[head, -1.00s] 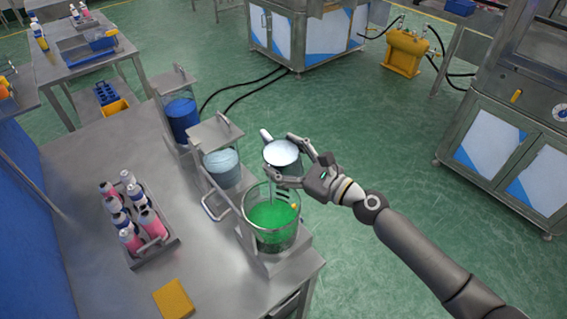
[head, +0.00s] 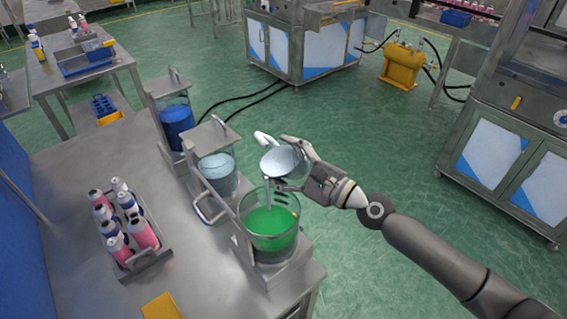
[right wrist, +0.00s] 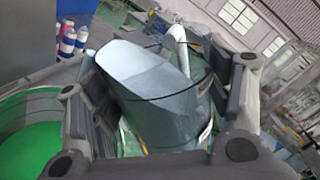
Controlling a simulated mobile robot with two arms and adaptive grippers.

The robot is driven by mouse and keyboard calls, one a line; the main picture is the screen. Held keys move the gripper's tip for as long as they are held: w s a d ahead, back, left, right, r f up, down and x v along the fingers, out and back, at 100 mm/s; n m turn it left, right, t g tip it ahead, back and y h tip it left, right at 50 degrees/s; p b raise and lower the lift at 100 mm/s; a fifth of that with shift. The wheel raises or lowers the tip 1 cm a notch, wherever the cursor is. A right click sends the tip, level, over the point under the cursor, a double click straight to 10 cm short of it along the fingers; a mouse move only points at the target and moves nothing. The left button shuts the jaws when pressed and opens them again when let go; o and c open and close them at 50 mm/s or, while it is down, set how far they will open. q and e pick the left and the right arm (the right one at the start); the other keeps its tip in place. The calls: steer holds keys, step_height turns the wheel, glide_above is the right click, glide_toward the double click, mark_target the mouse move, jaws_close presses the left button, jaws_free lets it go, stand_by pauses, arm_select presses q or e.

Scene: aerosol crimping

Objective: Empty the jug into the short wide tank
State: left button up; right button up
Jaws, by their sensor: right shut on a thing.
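The jug (head: 282,161) is a clear vessel with a pale curved handle. It is tilted, its mouth toward the open glass tank of green liquid (head: 270,228) just below and in front of it. A thin pale streak, which looks like a stream, hangs from the jug's lip over this wide tank. My right gripper (head: 287,165) is shut around the jug's body. In the right wrist view its fingers flank the jug (right wrist: 155,85), and the green tank (right wrist: 30,130) shows at the left. My left gripper is not in view.
Behind the green tank stand a tank of pale blue liquid (head: 217,178) and one of deep blue liquid (head: 178,122), both under raised metal plates. A rack of pink bottles (head: 155,262) and a yellow block (head: 161,307) are on the bench. Floor right of the bench is clear.

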mark_target(279, 177)
steer(key=shift+f+n+b, duration=0.7)
steer(key=shift+n+b, duration=0.2)
steer(key=shift+b, duration=0.25)
steer(key=shift+s+a+f+n+b, duration=0.2)
steer(key=shift+f+n+b, duration=0.35)
steer(key=shift+n+b, duration=0.45)
steer(key=shift+s+a+f+n+g+y+b, duration=0.1)
steer(key=shift+s+a+f+n+y+b, duration=0.2)
steer(key=shift+n+b, duration=0.5)
steer(key=shift+s+d+f+n+g+h+b, duration=0.1)
steer(key=shift+f+n+b, duration=0.4)
steer(key=shift+n, duration=0.5)
steer(key=shift+s+a+f+n+g+y+b, duration=0.1)
steer(key=shift+s+a+f+n+y+b, duration=0.15)
steer(key=shift+n+b, duration=0.55)
steer(key=shift+s+a+r+n, duration=0.2)
steer(key=shift+s+n, duration=0.05)
steer(key=shift+n, duration=0.75)
steer(key=shift+s+a+r+n, duration=0.2)
steer(key=shift+s+n, duration=0.05)
steer(key=shift+n, duration=0.75)
steer(key=shift+w+d+r+m+p, duration=0.15)
steer(key=shift+m+p, duration=0.1)
steer(key=shift+m, duration=0.2)
steer(key=shift+w+d+f+m+p, duration=0.1)
steer(key=shift+m+p, duration=0.1)
steer(key=shift+m, duration=0.25)
steer(key=shift+w+d+m, duration=0.25)
steer(key=shift+m, duration=0.75)
steer(key=shift+r, duration=0.1)
